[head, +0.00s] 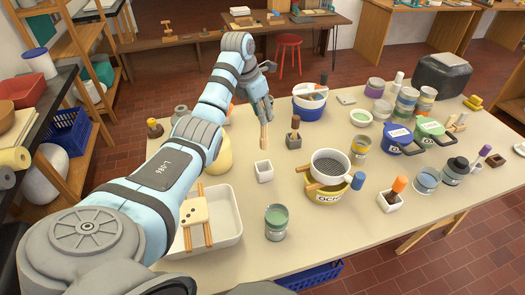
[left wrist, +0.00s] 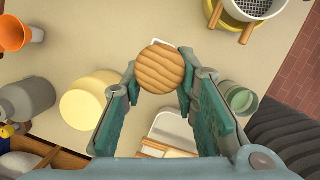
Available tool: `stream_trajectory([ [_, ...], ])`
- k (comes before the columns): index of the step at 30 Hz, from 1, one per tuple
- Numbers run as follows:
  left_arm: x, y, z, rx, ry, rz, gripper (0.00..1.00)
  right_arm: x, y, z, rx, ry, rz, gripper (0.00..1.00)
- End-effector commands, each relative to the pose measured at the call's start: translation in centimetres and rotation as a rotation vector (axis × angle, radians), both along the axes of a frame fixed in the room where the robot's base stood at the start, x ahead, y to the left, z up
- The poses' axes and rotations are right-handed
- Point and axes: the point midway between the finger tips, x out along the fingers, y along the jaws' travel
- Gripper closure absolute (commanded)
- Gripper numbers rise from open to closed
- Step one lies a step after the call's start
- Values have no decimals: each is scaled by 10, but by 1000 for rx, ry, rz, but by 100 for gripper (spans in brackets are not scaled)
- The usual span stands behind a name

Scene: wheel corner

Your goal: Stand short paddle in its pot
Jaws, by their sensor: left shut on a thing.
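My left gripper (head: 263,112) is shut on the short paddle (head: 264,136), a light wooden piece that hangs roughly upright below the fingers. In the left wrist view the paddle's round, grained end (left wrist: 160,68) sits between the two green-padded fingers (left wrist: 158,88). A small white square pot (head: 263,171) stands on the table just below the paddle in the head picture, apart from it; it looks empty. In the left wrist view the paddle hides most of this pot, with only a white edge showing. My right gripper is not in view.
A grey block pot with a brown-handled tool (head: 293,140) stands right of the paddle. A yellow pot with a strainer (head: 329,190), a green-topped jar (head: 277,222) and a white tray (head: 229,236) stand nearer. A pale yellow vessel (head: 219,155) is at left.

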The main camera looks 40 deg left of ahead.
Motion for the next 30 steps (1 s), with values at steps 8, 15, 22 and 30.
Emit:
stream_trajectory([
  [8,0,-1,-92,-1,1,-2,100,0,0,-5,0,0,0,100],
  [15,-1,-1,-128,-2,1,-1,100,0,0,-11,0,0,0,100],
  [22,0,0,-147,0,-3,-1,100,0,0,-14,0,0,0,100],
  [30,0,0,-148,-1,-2,-1,65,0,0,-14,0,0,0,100],
])
